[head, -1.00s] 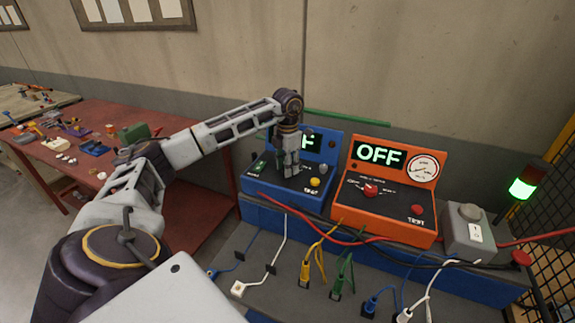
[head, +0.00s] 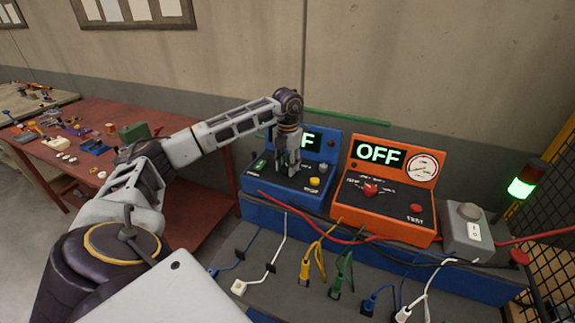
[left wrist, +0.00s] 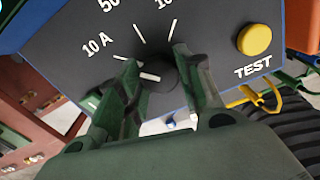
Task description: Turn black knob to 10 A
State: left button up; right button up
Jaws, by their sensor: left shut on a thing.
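The black knob (left wrist: 158,80) is on the dark sloping panel of the blue tester (head: 318,199). My left gripper (left wrist: 165,68) is shut on the knob, one finger on each side of it. A white mark on the knob shows between the fingers and lies nearly level in the left wrist view. The 10 A label (left wrist: 97,46) is up and left of the knob, with a white tick beside it. Whether the mark lines up with that tick I cannot tell. In the head view my left gripper (head: 287,164) hides the knob and part of the tester's lit display.
A yellow TEST button (left wrist: 254,40) is right of the knob. An orange tester (head: 393,222) showing OFF, with a red knob, stands right of the blue one. A grey switch box (head: 462,240) is further right. Several cables cross the front.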

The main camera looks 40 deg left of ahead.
aim_at(287, 167)
pick_arm(q)
jog(key=shift+r, duration=0.1)
jog(key=o, duration=1)
jog(key=shift+o, duration=0.2)
notch_tip(287, 167, up, 12)
dwell(0.8)
